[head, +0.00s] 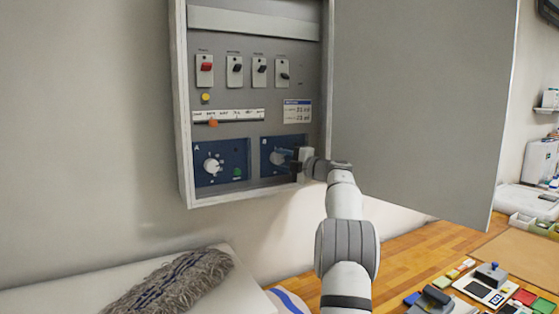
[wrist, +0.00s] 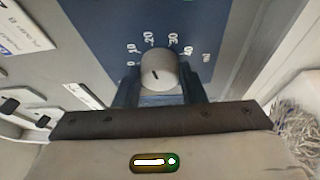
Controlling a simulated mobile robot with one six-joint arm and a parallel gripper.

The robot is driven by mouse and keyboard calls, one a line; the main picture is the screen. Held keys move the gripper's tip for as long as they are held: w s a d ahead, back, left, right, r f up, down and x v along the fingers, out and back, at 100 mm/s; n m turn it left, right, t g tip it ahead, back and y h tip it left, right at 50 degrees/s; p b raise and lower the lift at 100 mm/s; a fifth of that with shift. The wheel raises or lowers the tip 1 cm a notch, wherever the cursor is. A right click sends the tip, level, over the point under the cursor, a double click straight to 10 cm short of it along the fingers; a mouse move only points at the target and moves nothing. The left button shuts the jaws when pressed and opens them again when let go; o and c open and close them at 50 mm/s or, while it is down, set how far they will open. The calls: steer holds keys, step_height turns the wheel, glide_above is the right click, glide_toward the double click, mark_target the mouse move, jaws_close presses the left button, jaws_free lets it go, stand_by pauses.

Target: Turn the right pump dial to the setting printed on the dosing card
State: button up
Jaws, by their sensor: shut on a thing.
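The right pump dial (wrist: 158,62) is a round grey knob with a short dark mark, on the blue panel marked B (head: 268,144). Numbers including 10, 20, 30 and 40 are printed in an arc above it. The mark's exact reading is hard to tell. My gripper (wrist: 159,76) is shut on this dial, one dark finger on either side. In the head view my gripper (head: 287,157) partly hides the dial. The dosing card (head: 297,111), white with a blue header, is above panel B; its numbers are too small to read. Its edge shows in the wrist view (wrist: 28,28).
The left dial (head: 211,166) sits on blue panel A, with a green button (head: 238,173) beside it. Several switches (head: 205,69) and a slider (head: 213,122) are higher up. The open cabinet door (head: 420,100) stands right of my arm. A wooden bench (head: 400,250) is below.

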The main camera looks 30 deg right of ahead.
steer(key=shift+a+r, duration=0.1)
steer(key=shift+r, duration=0.2)
steer(key=o, duration=1)
steer(key=shift+w+f, duration=0.15)
steer(key=shift+f, duration=0.05)
steer(key=shift+f, duration=0.1)
steer(key=shift+s, duration=0.35)
steer(key=b+v, duration=0.3)
steer(key=v, duration=0.4)
steer(key=shift+s, duration=0.1)
